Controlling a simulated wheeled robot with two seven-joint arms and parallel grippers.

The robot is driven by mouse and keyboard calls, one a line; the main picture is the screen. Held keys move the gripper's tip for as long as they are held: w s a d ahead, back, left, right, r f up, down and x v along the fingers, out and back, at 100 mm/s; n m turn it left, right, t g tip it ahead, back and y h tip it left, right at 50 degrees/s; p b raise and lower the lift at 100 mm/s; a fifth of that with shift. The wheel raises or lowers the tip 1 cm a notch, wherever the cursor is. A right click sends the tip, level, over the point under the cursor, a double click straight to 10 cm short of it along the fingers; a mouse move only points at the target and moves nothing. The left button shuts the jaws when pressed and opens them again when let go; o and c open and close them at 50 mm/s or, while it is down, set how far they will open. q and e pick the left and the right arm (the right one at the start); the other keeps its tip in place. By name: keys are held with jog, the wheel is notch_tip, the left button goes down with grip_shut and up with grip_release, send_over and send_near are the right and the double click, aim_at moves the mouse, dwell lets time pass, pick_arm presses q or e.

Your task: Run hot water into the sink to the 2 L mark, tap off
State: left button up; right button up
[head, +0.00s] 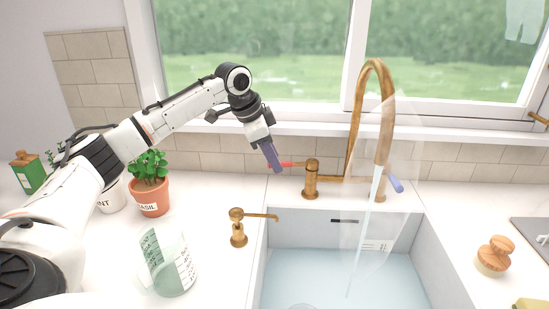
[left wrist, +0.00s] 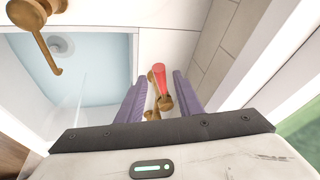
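The brass tap (head: 375,90) arches over the sink (head: 420,262), and a stream of water (head: 372,215) falls from its spout. The sink's floor looks pale blue; I cannot tell the water depth. A small marked label (head: 376,246) is on its back wall. The tap's red lever (head: 284,164) points left and its blue lever (head: 396,184) sits at the right. My left gripper (head: 273,160) is by the red lever. In the left wrist view, its purple fingers (left wrist: 157,98) are apart, with the red lever (left wrist: 160,78) showing between them. My right gripper is not in view.
A brass soap dispenser (head: 238,230) stands at the sink's left edge. A glass measuring jug (head: 168,262) and a basil pot (head: 151,190) stand on the left counter. A wooden-topped brush (head: 494,255) lies on the right counter. The window wall is close behind the tap.

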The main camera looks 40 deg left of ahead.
pick_arm(q)
jog(key=shift+w+f, duration=0.25)
jog(key=shift+f, duration=0.15)
jog(key=shift+c, duration=0.4)
grip_shut()
jog(key=shift+s, duration=0.1)
